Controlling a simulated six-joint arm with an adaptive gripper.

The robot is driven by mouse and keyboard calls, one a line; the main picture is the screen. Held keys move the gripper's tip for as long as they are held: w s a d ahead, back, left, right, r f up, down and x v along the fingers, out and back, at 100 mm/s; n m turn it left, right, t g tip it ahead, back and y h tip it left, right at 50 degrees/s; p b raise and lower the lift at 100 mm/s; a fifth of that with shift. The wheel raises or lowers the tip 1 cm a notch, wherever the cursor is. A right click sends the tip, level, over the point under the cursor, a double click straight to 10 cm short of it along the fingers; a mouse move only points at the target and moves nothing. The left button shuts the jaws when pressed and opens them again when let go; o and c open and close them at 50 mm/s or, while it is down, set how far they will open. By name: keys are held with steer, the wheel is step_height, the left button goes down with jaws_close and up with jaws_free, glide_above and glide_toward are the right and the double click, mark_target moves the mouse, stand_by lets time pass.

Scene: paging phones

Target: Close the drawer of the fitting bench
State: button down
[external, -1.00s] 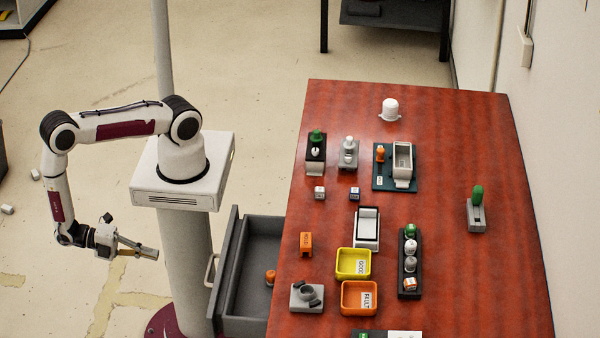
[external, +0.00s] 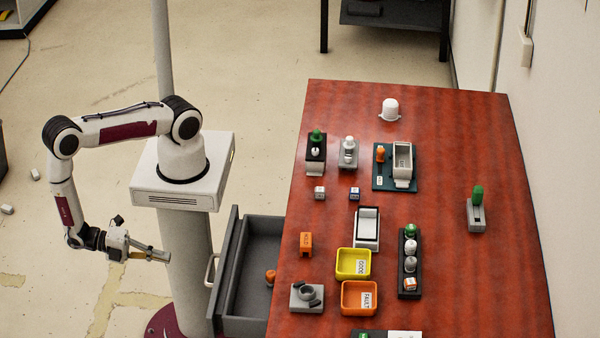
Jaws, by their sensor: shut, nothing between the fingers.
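The fitting bench (external: 450,130) has a reddish wood top. Its grey drawer (external: 252,258) stands pulled out from the bench's left side. The drawer's pale handle (external: 210,271) is on its left front face. A small orange-and-white piece (external: 270,277) sits inside the drawer. My gripper (external: 168,257) is shut and empty, left of the drawer handle and apart from it. Its fingers point right toward the drawer front.
My pedestal stands just behind the gap between gripper and drawer. On the bench are a yellow bin (external: 353,264), an orange bin (external: 359,298), a grey fixture (external: 307,296) and an orange block (external: 306,244) near the drawer-side edge.

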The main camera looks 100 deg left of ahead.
mark_target(211, 266)
steer(key=w+f, duration=0.2)
steer(key=w, duration=0.8)
steer(key=shift+w, duration=0.15)
steer(key=shift+w, duration=0.2)
steer(key=w, duration=1.5)
steer(key=shift+w+a, duration=0.1)
steer(key=shift+w, duration=1.35)
steer(key=shift+s+r, duration=0.1)
steer(key=shift+s, duration=0.1)
steer(key=shift+s+r, duration=0.4)
steer(key=shift+s, duration=1.9)
steer(key=shift+s+r, duration=0.45)
steer(key=shift+s, duration=1.8)
steer(key=shift+s+r, duration=0.4)
steer(key=shift+s, duration=1.9)
